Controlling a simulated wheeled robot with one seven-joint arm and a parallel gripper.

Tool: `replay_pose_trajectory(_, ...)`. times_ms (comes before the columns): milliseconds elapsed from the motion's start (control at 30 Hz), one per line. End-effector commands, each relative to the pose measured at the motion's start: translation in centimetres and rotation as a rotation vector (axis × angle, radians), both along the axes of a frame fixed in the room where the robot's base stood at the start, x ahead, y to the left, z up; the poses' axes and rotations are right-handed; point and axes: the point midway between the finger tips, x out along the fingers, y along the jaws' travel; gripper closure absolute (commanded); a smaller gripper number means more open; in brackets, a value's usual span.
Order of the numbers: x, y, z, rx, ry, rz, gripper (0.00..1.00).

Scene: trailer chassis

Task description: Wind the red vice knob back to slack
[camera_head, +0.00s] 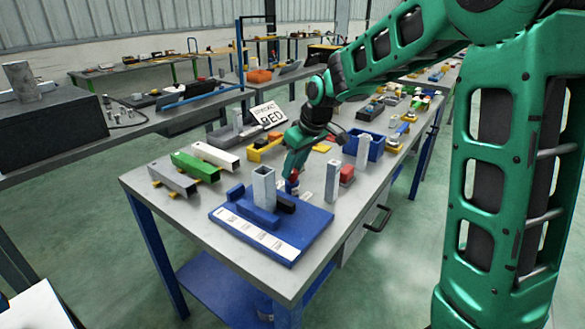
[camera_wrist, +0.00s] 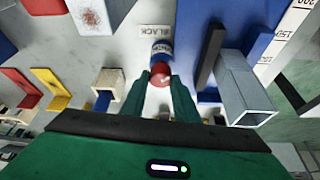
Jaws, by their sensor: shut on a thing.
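The red knob (camera_wrist: 159,75) is a rounded red piece at one end of a short blue cylinder (camera_wrist: 161,50) with a pale label. My gripper (camera_wrist: 160,82) has its two green fingers closed on either side of the knob. In the head view, my gripper (camera_head: 292,174) points down beside the blue fixture board (camera_head: 302,245), with a little red showing at its tips. The board carries blue blocks, a dark bar (camera_wrist: 208,55) and an upright grey square tube (camera_head: 264,186). Whether the knob joins this fixture is not clear.
Another upright grey bar (camera_head: 332,181) and a red block (camera_head: 347,175) stand just right of my gripper. Green (camera_head: 195,166) and grey tubes lie at left. A blue bin (camera_head: 362,143) and a white sign (camera_head: 268,115) stand farther back. Clear tabletop lies left of the board.

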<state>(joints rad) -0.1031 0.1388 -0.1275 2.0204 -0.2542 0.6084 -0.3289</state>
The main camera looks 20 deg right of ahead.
Motion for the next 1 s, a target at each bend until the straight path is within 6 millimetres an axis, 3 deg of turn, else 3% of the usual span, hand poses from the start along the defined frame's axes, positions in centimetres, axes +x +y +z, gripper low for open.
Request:
replay_pose_trajectory(600,0.77,-0.73,0.24,-0.004,-0.01,0.57,0.95)
replay_pose_trajectory(1000,0.97,-0.89,0.2,-0.005,-0.01,0.836,0.95)
